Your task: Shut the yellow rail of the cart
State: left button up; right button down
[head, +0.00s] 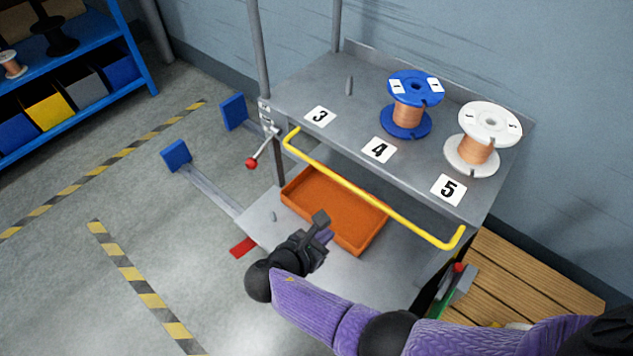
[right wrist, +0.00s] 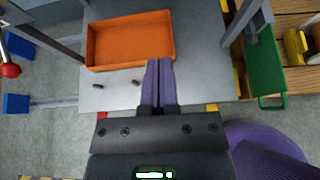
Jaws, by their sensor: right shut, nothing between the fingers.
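The yellow rail (head: 375,192) is a bent bar along the front edge of the cart's upper shelf (head: 296,88) in the head view. Its long bar stands out in front of the shelf edge, with its two ends turned back toward the cart. My right gripper (head: 324,228) is below and in front of the rail, apart from it, near the orange tray. In the right wrist view its purple fingers (right wrist: 158,80) are together and empty, over the lower shelf (right wrist: 200,70). The rail cannot be made out in the right wrist view. My left gripper is not in view.
A blue spool (head: 410,105) and a white spool (head: 478,140) stand on the upper shelf. An orange tray (head: 335,208) sits on the lower shelf. A red-knobbed lever (head: 252,162) is left of the rail. A wooden pallet (head: 535,280) lies right. Floor at left is mostly clear.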

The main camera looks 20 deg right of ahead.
jog(key=w+r+b+x, duration=0.1)
jog(key=b+x, duration=0.4)
jog(key=x, duration=0.5)
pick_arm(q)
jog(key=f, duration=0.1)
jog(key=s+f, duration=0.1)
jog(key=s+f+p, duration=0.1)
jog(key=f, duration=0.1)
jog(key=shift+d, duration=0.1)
pick_arm(e)
notch_tip(320, 180, up, 5)
jog(key=shift+f, duration=0.15)
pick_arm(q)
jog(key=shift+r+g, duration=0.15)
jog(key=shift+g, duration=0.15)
